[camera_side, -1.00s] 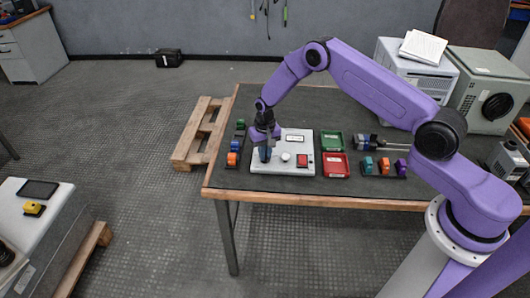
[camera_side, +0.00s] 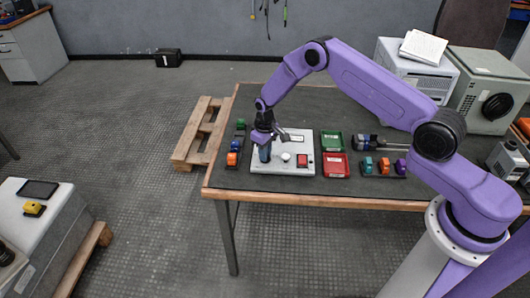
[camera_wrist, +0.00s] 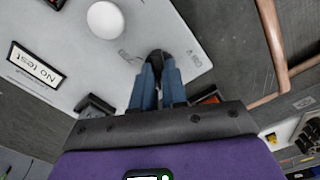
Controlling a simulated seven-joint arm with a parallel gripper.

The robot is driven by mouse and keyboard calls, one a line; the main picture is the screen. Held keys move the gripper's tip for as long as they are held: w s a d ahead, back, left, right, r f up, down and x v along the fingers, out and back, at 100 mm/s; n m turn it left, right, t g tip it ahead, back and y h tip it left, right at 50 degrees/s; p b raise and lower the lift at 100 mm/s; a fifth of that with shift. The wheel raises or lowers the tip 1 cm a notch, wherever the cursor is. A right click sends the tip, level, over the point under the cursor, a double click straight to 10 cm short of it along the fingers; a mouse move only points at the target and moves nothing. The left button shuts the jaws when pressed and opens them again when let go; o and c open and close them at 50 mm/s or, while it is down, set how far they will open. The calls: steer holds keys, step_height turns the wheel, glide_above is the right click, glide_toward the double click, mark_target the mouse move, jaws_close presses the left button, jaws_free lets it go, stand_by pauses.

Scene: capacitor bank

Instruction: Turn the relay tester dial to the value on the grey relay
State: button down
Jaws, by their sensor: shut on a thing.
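The relay tester (camera_side: 270,167) is a flat pale box on the table's left part. Its black dial (camera_wrist: 158,54) shows in the wrist view between my fingertips. My gripper (camera_wrist: 160,70) has blue fingers shut on the dial, pointing down; in the side view my gripper (camera_side: 265,156) hides the dial. Marks beside the dial are too small and partly covered to read. The tester's display (camera_wrist: 36,65) reads "No test". A white round dome (camera_wrist: 105,20) sits on the panel. I cannot make out a grey relay in either view.
A rack at left holds an orange relay (camera_side: 232,159) with blue and green ones. A green tray (camera_side: 331,141) and a red tray (camera_side: 335,165) lie right of the tester. Farther right are teal (camera_side: 367,164), orange and purple relays and a screwdriver (camera_side: 378,144).

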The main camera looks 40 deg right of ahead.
stand_by(0.3)
steer(key=c, duration=1.2)
jaws_free()
steer(key=shift+o, duration=0.2)
step_height(320, 180, up, 18)
steer(key=shift+f, duration=0.25)
